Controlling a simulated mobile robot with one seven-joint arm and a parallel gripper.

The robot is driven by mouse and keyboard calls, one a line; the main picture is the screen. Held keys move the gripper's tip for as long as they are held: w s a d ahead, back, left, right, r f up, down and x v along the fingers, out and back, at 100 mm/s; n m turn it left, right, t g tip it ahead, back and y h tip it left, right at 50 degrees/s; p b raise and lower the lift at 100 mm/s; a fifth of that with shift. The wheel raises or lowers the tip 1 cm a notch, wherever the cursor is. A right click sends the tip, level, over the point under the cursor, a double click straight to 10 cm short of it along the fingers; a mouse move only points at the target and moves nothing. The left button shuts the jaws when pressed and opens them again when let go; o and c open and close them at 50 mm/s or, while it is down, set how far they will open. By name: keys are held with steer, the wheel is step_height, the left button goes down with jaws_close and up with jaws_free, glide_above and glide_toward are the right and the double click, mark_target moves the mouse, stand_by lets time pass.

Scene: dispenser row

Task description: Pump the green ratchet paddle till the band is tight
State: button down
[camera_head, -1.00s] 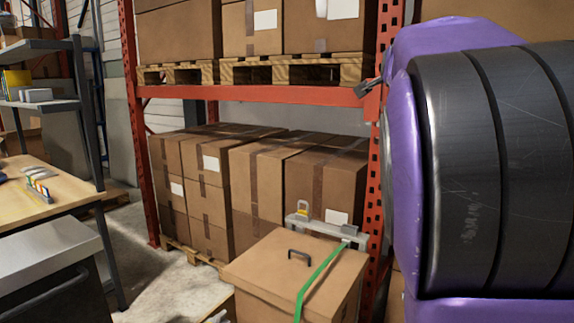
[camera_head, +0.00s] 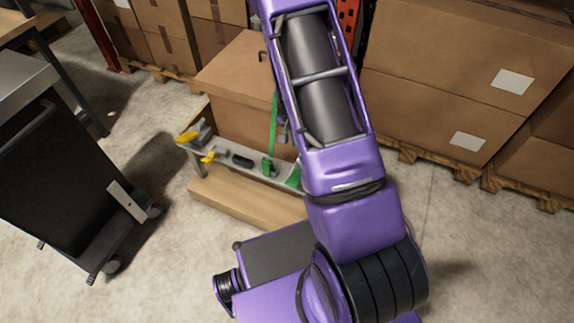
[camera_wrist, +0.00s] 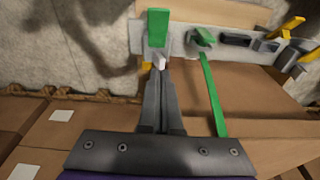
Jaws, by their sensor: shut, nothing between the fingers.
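A green upright paddle (camera_wrist: 157,27) on a grey mount stands at the end of a pale rail (camera_wrist: 180,42) in the wrist view; in the head view it shows partly behind my arm (camera_head: 293,178). A second green piece (camera_wrist: 202,38) sits beside it on the rail, also seen in the head view (camera_head: 268,167). The green band (camera_wrist: 213,95) runs from that piece over the cardboard box (camera_wrist: 255,95). My gripper (camera_wrist: 158,70) is shut and empty, its tips just short of the paddle's mount in the picture; I cannot tell whether they touch. Band tightness cannot be judged.
The rail also carries a black part (camera_head: 242,160) and yellow handles (camera_head: 188,135). A wooden base (camera_head: 240,200) lies in front. A dark cart (camera_head: 70,170) stands at left. Pallets of cartons (camera_head: 460,75) stand behind and right. Bare floor lies between cart and rail.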

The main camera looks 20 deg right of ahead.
steer(key=shift+s+a+f+g, duration=0.3)
steer(key=shift+s+a+f, duration=0.35)
steer(key=shift+s+f, duration=0.35)
steer(key=b, duration=0.1)
glide_above(292, 182)
steer(key=w+d, duration=0.1)
step_height(292, 182, down, 10)
steer(key=shift+s+a+f, duration=0.2)
steer(key=shift+f, duration=0.35)
steer(key=shift+s+a+f, duration=0.15)
steer(key=shift+a+f, duration=0.05)
steer(key=shift+f, duration=0.3)
steer(key=shift+s+a+f, duration=0.2)
steer(key=shift+f, duration=0.45)
